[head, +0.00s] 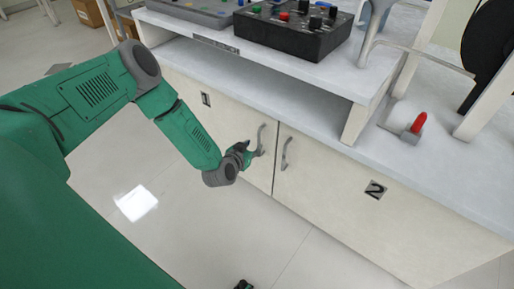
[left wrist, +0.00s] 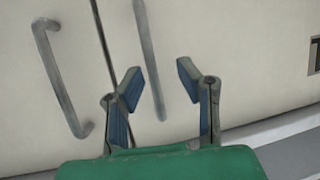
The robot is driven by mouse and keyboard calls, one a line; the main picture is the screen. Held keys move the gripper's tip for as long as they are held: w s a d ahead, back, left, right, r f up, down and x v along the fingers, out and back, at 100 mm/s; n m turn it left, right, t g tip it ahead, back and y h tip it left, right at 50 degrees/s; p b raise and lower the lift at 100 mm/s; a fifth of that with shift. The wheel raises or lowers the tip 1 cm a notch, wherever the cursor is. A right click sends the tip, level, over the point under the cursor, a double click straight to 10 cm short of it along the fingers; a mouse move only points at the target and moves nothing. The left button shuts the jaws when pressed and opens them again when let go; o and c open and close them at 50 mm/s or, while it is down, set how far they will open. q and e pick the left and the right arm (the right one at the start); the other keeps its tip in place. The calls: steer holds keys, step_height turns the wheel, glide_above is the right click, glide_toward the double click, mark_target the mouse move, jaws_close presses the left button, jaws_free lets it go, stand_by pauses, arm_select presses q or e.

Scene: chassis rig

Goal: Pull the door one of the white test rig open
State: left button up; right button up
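The white test rig has two cream doors at the front. Door one (head: 185,117) is on the left in the head view and looks closed. Its upright grey bar handle (head: 261,139) is near the seam and also shows in the left wrist view (left wrist: 149,55). My left gripper (head: 254,152) is at this handle. In the left wrist view its fingers (left wrist: 158,72) are spread, with the handle showing between them; contact cannot be told. A small dark piece at the bottom edge of the head view may be my right gripper (head: 243,285).
Door two (head: 350,205) is beside door one, with its own handle (head: 286,153), which shows at left in the left wrist view (left wrist: 62,80). A black control box (head: 293,32) and a red-handled part (head: 417,124) are above. The floor in front is clear.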

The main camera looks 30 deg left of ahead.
mark_target(264, 140)
arm_select(q)
steer(key=w, duration=0.2)
steer(key=w+f+b, duration=0.1)
steer(key=shift+d, duration=0.4)
steer(key=shift+w+d+r, duration=0.15)
steer(key=shift+w+d, duration=0.1)
steer(key=shift+a, duration=0.25)
steer(key=shift+a+f, duration=0.2)
steer(key=shift+a, duration=0.15)
jaws_close()
steer(key=shift+d, duration=0.1)
arm_select(e)
steer(key=shift+d+f, duration=0.3)
steer(key=shift+f, duration=0.55)
